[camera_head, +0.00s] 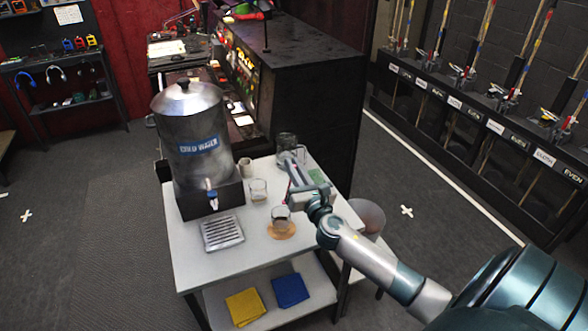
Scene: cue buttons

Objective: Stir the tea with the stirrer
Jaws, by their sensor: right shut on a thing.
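A small glass of dark tea (281,213) stands on a round orange-brown coaster (283,231) near the front right of the white table. My right arm comes in from the lower right, and its gripper (291,187) is over the table, behind and slightly right of the tea glass. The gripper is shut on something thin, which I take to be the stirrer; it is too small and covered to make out. I cannot tell whether its tip is in the glass. My left gripper is out of view.
A large metal water dispenser (187,128) stands at the table's left, with a drip tray (222,233) in front. An empty glass (258,190), a pale cup (246,167) and a glass jar (286,143) stand farther back. Yellow (245,307) and blue (290,290) cloths lie on the lower shelf.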

